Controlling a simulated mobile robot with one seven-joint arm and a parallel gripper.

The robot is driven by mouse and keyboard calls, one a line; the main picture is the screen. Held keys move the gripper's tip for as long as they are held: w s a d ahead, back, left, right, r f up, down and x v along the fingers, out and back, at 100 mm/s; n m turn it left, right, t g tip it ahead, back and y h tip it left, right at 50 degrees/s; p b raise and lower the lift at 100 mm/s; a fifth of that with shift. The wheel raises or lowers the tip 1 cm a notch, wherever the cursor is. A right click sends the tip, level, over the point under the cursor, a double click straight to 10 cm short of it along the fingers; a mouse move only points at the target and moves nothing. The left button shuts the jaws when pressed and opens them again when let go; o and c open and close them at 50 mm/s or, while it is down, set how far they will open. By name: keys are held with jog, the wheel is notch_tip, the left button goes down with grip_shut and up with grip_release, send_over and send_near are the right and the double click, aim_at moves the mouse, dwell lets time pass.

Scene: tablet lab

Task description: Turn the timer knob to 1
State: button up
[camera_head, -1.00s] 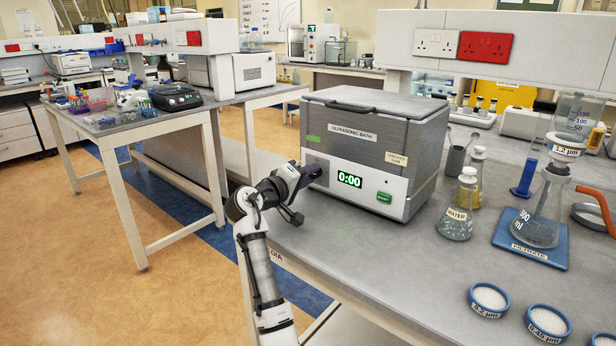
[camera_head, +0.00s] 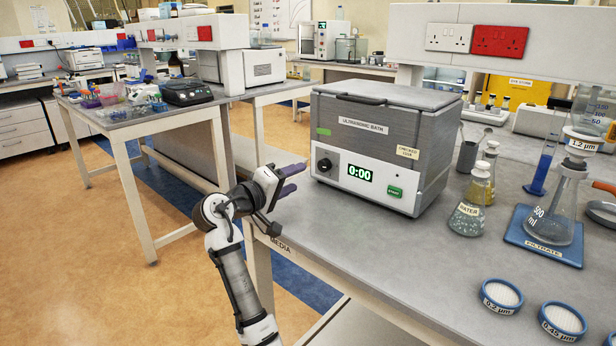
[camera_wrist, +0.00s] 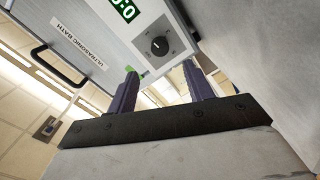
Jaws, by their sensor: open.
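The ultrasonic bath (camera_head: 362,148) is a grey box with a closed lid on the bench. Its white front panel carries the black timer knob (camera_head: 325,164), a green display reading 0:00 (camera_head: 360,173) and a green button (camera_head: 394,192). My gripper (camera_head: 297,179) is open and empty, left of the panel and apart from the knob. In the wrist view, the knob (camera_wrist: 159,46) shows whole, with a light pointer mark, beyond and between the two purple fingers (camera_wrist: 160,92).
On the bench, a water flask (camera_head: 468,213) stands right of the bath. A filtrate flask (camera_head: 550,215) stands on a blue base farther right. Two labelled blue-rimmed dishes (camera_head: 501,296) are near the front edge. The bench in front of the bath is clear.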

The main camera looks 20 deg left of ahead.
jog(key=v, duration=0.4)
jog(key=shift+s, duration=0.2)
